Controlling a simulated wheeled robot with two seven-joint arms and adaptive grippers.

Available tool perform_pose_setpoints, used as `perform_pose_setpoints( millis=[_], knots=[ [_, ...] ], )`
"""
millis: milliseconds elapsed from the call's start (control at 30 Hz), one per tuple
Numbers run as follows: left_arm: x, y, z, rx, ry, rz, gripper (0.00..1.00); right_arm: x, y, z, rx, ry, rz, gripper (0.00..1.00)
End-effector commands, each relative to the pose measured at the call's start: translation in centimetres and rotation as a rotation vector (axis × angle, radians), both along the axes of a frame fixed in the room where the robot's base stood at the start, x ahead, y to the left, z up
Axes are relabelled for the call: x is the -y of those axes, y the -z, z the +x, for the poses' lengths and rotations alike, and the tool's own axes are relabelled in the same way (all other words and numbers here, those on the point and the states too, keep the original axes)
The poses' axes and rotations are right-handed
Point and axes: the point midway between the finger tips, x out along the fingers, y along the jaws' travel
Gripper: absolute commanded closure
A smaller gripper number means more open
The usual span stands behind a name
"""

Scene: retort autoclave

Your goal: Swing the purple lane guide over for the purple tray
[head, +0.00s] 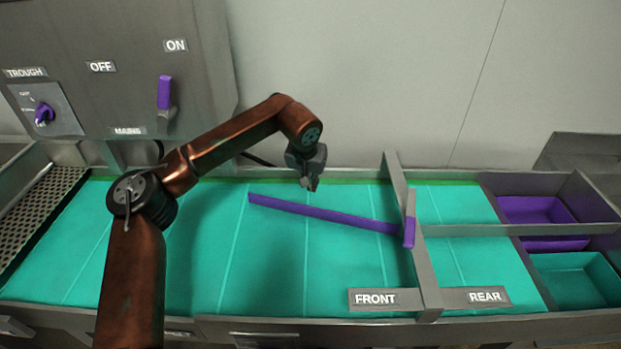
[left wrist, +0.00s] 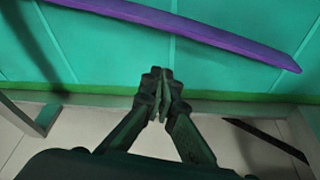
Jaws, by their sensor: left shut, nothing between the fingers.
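The purple lane guide (head: 325,214) is a long thin bar over the green belt. Its right end meets a purple upright piece (head: 409,232) at the grey divider; its free end points left and toward the back. The guide also crosses the top of the left wrist view (left wrist: 200,30). My left gripper (head: 311,187) is shut and empty, near the belt's back edge, behind the guide and apart from it. Its closed fingertips show in the left wrist view (left wrist: 161,75). Purple trays (head: 535,209) sit in the bin at the right. My right gripper is out of view.
The divider (head: 425,270) crosses the belt between the FRONT (head: 376,299) and REAR (head: 485,296) labels. A teal tray (head: 577,280) sits at the near right. A control panel with a purple lever (head: 164,93) and purple knob (head: 44,114) stands back left. A perforated trough (head: 36,215) lies far left.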

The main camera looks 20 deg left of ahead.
Motion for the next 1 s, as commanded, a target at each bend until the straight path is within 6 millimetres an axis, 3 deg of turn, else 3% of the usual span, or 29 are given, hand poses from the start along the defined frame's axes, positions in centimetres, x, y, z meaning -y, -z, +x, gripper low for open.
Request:
perform_pose_setpoints(
  millis=[133, 433, 1000],
  knots=[
    [0.1, 3.1, 1.0, -0.002, 0.000, -0.001, 1.00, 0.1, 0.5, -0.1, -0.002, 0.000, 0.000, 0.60],
    [0.1, 2.6, -2.6, 0.000, 0.001, -0.001, 1.00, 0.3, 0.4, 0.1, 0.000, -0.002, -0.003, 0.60],
    [0.7, 2.5, -3.0, 0.000, -0.006, -0.001, 1.00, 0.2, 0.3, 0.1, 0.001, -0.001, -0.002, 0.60]
  ],
)
